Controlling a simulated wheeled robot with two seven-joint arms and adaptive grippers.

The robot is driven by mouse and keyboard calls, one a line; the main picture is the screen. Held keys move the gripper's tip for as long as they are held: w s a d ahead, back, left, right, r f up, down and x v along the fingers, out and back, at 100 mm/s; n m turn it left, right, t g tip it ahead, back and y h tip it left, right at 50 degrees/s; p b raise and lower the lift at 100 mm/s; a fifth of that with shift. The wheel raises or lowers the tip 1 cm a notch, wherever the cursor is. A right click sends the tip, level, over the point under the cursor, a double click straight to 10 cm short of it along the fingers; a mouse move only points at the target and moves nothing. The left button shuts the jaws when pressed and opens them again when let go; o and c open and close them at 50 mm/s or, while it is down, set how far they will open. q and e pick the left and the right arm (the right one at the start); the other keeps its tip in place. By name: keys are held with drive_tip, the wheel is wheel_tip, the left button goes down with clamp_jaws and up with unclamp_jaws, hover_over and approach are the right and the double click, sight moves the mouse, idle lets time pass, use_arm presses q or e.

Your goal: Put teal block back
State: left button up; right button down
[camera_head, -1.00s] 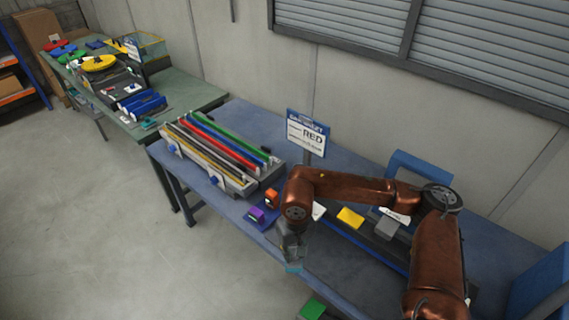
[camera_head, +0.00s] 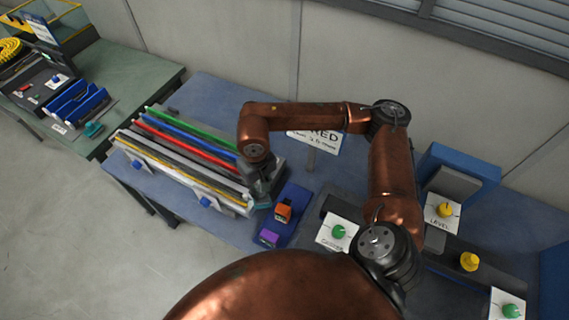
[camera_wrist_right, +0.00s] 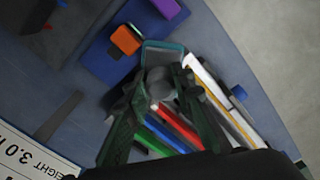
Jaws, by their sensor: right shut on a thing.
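The teal block (camera_head: 262,205) is mostly hidden by my right gripper (camera_head: 261,190) in the head view; only a small teal edge shows beneath the fingers. In the right wrist view the teal block (camera_wrist_right: 163,46) shows as a teal rim at the fingertips of my right gripper (camera_wrist_right: 166,80), which is shut on it. The gripper hangs at the right end of the rack of coloured bars (camera_head: 178,165), left of the blue tray (camera_head: 297,193). Whether the block touches anything below cannot be told. My left gripper is not in view.
An orange block (camera_head: 283,211) and a purple block (camera_head: 269,237) stand on the blue tray. A sign (camera_head: 318,140) stands behind. Labelled cards with green and yellow knobs lie to the right. A green table (camera_head: 125,75) at the left holds a teal item (camera_head: 93,130).

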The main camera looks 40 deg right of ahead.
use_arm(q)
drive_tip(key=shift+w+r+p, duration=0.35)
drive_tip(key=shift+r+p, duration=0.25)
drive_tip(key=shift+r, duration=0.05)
use_arm(e)
drive_tip(key=shift+w+d+f+m, duration=0.3)
drive_tip(key=shift+d+m, duration=0.1)
drive_tip(key=shift+d, duration=0.1)
drive_tip(key=shift+w+d+f+m, duration=0.2)
drive_tip(key=shift+d+f+m, duration=0.1)
drive_tip(key=shift+d+m, duration=0.15)
drive_tip(key=shift+d+f+m+p, duration=0.35)
drive_tip(key=shift+d+f+m, duration=0.65)
drive_tip(key=shift+d+f, duration=1.25)
drive_tip(key=shift+d+f+m+p, duration=0.4)
drive_tip(key=shift+d+f+m, duration=0.65)
drive_tip(key=shift+d+f, duration=1.2)
drive_tip(key=shift+d+f+m+p, duration=0.35)
drive_tip(key=shift+d+f+m, duration=0.65)
drive_tip(key=shift+d+f, duration=1.2)
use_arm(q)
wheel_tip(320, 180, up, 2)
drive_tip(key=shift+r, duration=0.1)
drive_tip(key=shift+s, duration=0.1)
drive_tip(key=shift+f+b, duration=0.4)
use_arm(e)
drive_tip(key=shift+s, duration=0.1)
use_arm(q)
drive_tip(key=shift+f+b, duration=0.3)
